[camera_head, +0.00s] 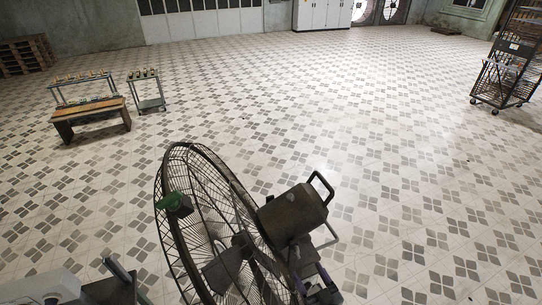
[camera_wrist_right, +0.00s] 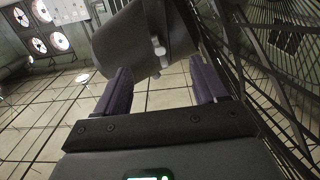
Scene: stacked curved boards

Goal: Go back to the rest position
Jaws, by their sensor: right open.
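A large black wire-cage fan (camera_head: 182,240) stands at the front centre of the head view, with a dark motor housing (camera_head: 292,212) and a loop handle on its right side. My right gripper (camera_head: 318,282) is low beside the fan, just under the motor housing. In the right wrist view its two purple fingers (camera_wrist_right: 162,88) are apart. The dark cylindrical housing (camera_wrist_right: 150,35) shows just beyond and between them; I cannot tell whether they touch it. A grey and dark part of my left arm shows at the lower left; its jaws are not clear.
The fan's wire cage (camera_wrist_right: 270,75) runs close along the right side of the right wrist view. A wooden bench (camera_head: 90,110) and a small cart (camera_head: 148,103) stand at the left. A tall rack (camera_head: 508,65) stands at the far right. The tiled floor between is open.

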